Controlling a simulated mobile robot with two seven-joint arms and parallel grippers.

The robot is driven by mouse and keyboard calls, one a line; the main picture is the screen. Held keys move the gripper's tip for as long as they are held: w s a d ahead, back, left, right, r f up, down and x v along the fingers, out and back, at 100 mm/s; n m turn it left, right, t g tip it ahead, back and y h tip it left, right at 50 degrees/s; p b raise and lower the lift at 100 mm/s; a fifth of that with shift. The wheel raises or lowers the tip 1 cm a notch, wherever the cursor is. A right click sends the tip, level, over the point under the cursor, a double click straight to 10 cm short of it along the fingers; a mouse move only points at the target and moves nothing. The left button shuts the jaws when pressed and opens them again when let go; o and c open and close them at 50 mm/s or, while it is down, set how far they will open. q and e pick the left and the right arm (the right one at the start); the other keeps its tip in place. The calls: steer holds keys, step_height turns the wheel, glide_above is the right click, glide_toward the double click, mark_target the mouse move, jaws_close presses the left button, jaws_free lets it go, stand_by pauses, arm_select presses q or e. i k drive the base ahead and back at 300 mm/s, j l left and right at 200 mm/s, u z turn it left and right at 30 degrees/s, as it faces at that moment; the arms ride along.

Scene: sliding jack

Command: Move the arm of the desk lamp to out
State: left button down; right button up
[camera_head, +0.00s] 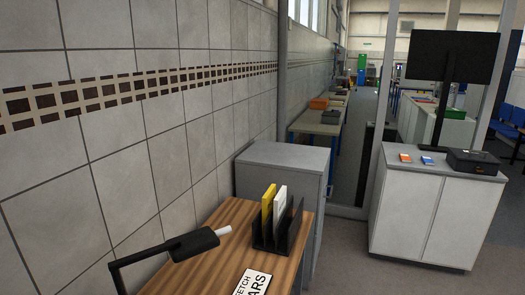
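The desk lamp shows a black head (194,244) with a short white tip (223,231) pointing right. Its thin black arm (140,257) runs from the head to the left and bends down at the lower left. The lamp's base is out of frame. The head is over the wooden table (222,263). Neither of my grippers is in view.
A black rack (277,232) holds a yellow book (268,203) and a white book (280,207). A lettered card (253,284) lies in front. A tiled wall (110,150) runs along the left. A grey cabinet (285,156) stands behind the table.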

mark_target(182, 248)
steer(key=k+j+u, duration=0.15)
steer(key=k+u, duration=0.15)
steer(key=k, duration=0.35)
steer(key=l+u, duration=0.15)
steer(key=u, duration=1.35)
steer(key=i+l, duration=0.1)
steer(key=l, duration=0.75)
steer(key=i+l, duration=0.1)
steer(key=l, duration=0.75)
steer(key=i+l, duration=0.1)
steer(key=l, duration=0.75)
steer(key=i+l, duration=0.1)
steer(key=l, duration=0.8)
steer(key=i+l+u, duration=0.1)
steer(key=l, duration=0.75)
